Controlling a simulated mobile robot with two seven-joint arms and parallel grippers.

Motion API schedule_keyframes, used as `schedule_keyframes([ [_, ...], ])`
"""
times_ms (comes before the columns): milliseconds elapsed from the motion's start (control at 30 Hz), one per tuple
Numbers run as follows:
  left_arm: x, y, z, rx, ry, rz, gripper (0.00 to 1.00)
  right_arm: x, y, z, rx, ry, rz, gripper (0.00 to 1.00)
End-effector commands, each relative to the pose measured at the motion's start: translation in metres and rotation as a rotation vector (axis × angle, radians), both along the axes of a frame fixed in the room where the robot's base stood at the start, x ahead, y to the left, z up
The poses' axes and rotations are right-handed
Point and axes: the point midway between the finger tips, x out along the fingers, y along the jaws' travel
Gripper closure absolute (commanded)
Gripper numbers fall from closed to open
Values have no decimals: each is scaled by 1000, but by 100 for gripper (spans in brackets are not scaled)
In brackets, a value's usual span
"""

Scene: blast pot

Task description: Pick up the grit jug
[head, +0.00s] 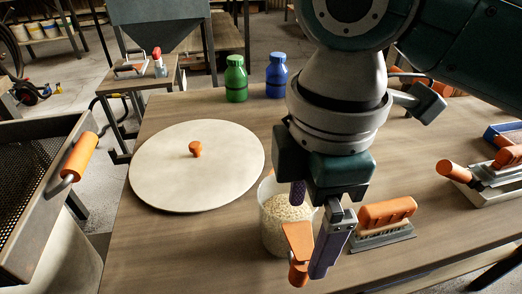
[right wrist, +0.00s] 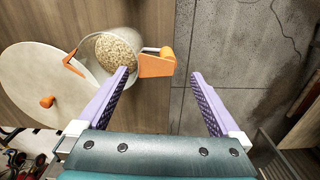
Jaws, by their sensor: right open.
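The grit jug (head: 283,222) is a clear container filled with pale grit, standing upright on the wooden table. Its orange handle (head: 298,250) faces the front of the table. In the right wrist view the jug (right wrist: 112,50) is at the upper left, and its orange handle (right wrist: 156,64) lies just ahead of and between the fingertips. My right gripper (head: 309,238) is open and empty at the handle, pointing down; its wrist hides part of the jug in the head view. The purple fingers (right wrist: 161,76) stand apart on either side of the handle. My left gripper is not in view.
A round pale lid (head: 225,175) with an orange knob lies left of the jug. An orange-handled brush (head: 386,222) is close on the right. Green (head: 236,80) and blue (head: 276,76) bottles stand at the back. A mesh-lined bin (head: 30,180) is at the left.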

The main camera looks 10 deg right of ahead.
Motion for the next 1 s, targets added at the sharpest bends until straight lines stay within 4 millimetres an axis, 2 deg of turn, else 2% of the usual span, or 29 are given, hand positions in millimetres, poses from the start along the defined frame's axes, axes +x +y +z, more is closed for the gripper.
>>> schedule_keyframes([
  [33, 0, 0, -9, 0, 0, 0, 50, 2, -2, -9, -7, 1, 5, 0],
  [300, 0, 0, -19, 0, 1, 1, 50, 2, -3, -44, -11, 4, 7, 0],
  [467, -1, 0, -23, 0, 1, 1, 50, 2, -2, -58, -10, 3, 8, 0],
  [700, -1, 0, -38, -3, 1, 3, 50, 1, -1, -95, -12, 4, 7, 0],
  [833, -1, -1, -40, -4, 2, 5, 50, 2, -1, -104, -12, 1, 8, 0],
  [1000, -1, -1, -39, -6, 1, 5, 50, 2, -1, -104, -11, 0, 8, 0],
])
